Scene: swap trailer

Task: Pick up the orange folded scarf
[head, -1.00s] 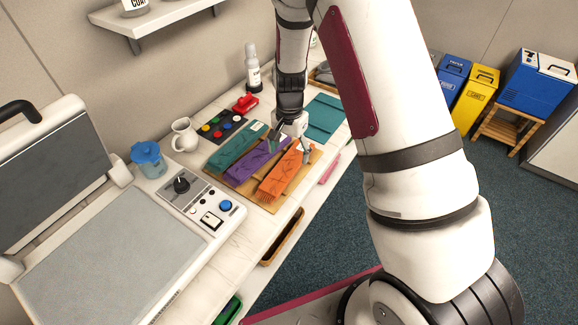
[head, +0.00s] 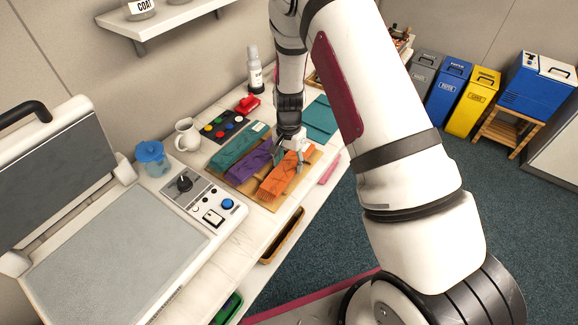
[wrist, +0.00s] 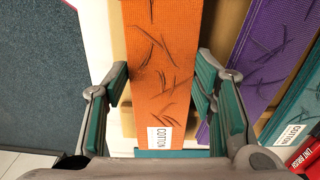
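The orange folded scarf (head: 283,179) lies on a wooden board at the right end of a row of scarves. In the wrist view the orange scarf (wrist: 160,70) runs up the picture between my fingers, with dark strands on it and a white "COTTON" label near its lower end. My gripper (head: 288,156) is low over the scarf. In the wrist view my gripper (wrist: 162,90) is open, one teal-padded finger on each side of the scarf. A gap shows at the left finger; the right finger is very close to the scarf's edge, and I cannot tell whether it touches.
A purple scarf (head: 248,166) and a teal scarf (head: 236,148) lie left of the orange one on the board (head: 272,204). A pink strip (head: 329,169) lies to the right.

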